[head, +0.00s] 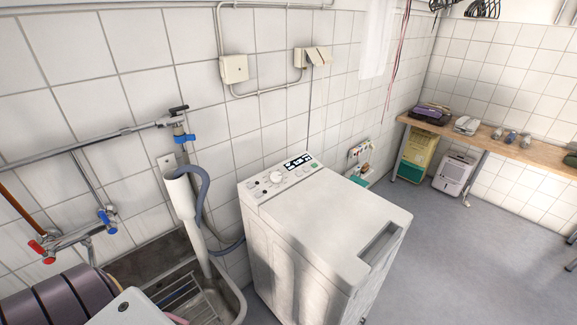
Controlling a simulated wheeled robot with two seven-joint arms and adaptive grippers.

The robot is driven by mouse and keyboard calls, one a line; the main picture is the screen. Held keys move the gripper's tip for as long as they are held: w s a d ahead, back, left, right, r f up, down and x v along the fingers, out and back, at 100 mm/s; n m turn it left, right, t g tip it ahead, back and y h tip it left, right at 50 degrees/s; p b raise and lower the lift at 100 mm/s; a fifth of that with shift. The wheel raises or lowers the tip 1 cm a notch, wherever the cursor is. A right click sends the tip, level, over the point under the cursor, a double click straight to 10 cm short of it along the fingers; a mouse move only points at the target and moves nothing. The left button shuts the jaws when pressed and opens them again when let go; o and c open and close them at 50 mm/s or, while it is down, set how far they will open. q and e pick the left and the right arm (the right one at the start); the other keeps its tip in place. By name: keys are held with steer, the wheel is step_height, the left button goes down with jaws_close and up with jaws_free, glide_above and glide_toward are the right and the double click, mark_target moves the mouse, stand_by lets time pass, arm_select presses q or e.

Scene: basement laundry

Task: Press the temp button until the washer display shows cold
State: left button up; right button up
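A white top-loading washer (325,225) stands in the middle of the head view, close to the tiled wall. Its control panel (282,178) runs along the back top edge. The panel has a round knob (276,177), several small dark buttons at the left, a dark display (298,162) and a green spot (314,164) at the right. The display shows a few light characters, too small to read. I cannot tell which button is the temp button. Neither gripper is in view.
A sink (225,295) with a wire rack stands left of the washer, below red and blue taps (75,236) and a grey drain hose (203,190). A wooden bench (540,158) and a white dehumidifier (455,173) are at the back right. The floor right of the washer is clear.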

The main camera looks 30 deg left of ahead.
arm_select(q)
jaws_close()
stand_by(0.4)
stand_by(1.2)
